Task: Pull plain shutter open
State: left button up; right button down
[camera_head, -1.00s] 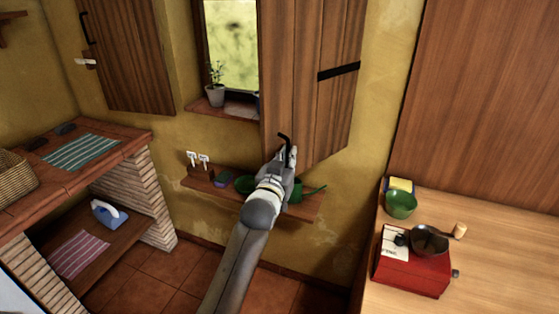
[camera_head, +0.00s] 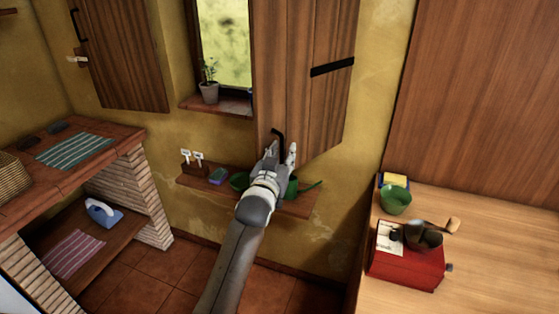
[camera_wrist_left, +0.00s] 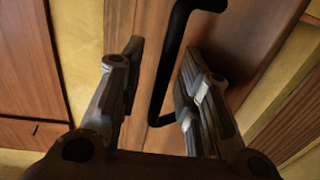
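The wooden shutter (camera_head: 290,70) right of the window stands swung out from the wall, with a dark strap across it. Its black bar handle (camera_head: 276,137) is near its lower left edge. My left gripper (camera_head: 279,152) is at this handle. In the left wrist view, the handle (camera_wrist_left: 160,85) runs between the two spread fingers of my left gripper (camera_wrist_left: 160,95), with gaps visible on both sides. A second wooden shutter (camera_head: 120,60), left of the window, has a black handle and a pale latch piece. My right gripper is not in view.
A wall shelf (camera_head: 300,207) with green dishes lies just below my left gripper. A potted plant (camera_head: 209,90) stands on the window sill. A wooden counter (camera_head: 470,290) at right holds a red grinder (camera_head: 405,265) and green bowl (camera_head: 396,200). A brick counter (camera_head: 125,150) stands left.

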pick_arm(q)
jog(key=s+a, duration=0.2)
jog(key=s, duration=0.9)
jog(key=shift+s, duration=0.35)
